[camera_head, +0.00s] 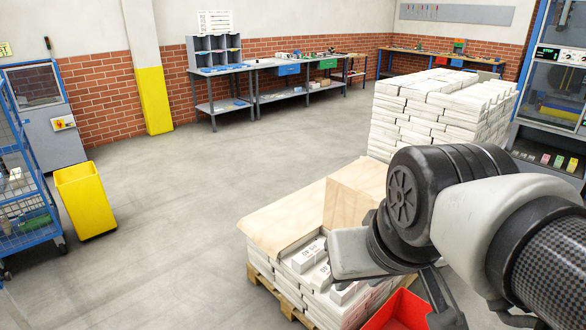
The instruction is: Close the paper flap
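A pallet stack of white bundles (310,268) stands in the lower middle. A light brown paper sheet (283,218) covers the left part of its top. A flap of the same colour (345,206) stands raised at the middle of the stack, with more brown paper behind it. Several bundles in front are uncovered. My arm comes in from the right, and its pale end, my gripper (352,254), is over the front of the stack, just in front of the flap. Its fingers are not clearly seen, and I cannot tell whether it touches the flap. My arm hides the stack's right side.
A taller stack of white bundles (438,108) stands behind my arm. A yellow bin (86,200) and a blue wire cart (28,205) are at the left. Workbenches (250,75) line the back wall. A red object (399,312) shows below my arm.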

